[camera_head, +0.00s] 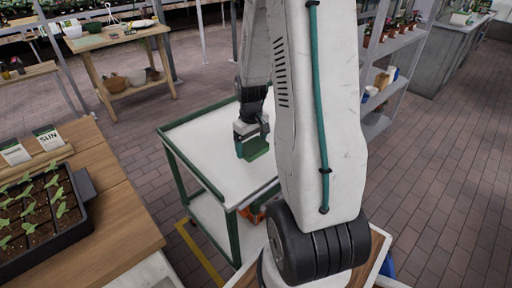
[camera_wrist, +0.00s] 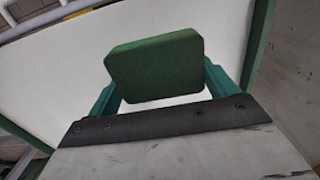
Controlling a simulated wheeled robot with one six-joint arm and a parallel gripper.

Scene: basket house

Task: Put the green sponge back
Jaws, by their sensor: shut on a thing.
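The green sponge (camera_wrist: 154,68) is a dark green block with rounded edges. In the wrist view it sits between the two teal fingers of my gripper (camera_wrist: 160,84), which is shut on it. In the head view my gripper (camera_head: 251,138) hangs over the white top of a green-framed cart (camera_head: 200,142), with the sponge (camera_head: 255,150) at its lower end. I cannot tell whether the sponge touches the cart top. My arm hides the right part of the cart.
A wooden table (camera_head: 105,205) with a black seedling tray (camera_head: 75,222) and small sign cards stands at left. A wooden bench (camera_head: 115,40) with pots is behind. Shelves (camera_head: 395,50) with plants stand at right. The visible cart top is otherwise bare. Brick floor at right is clear.

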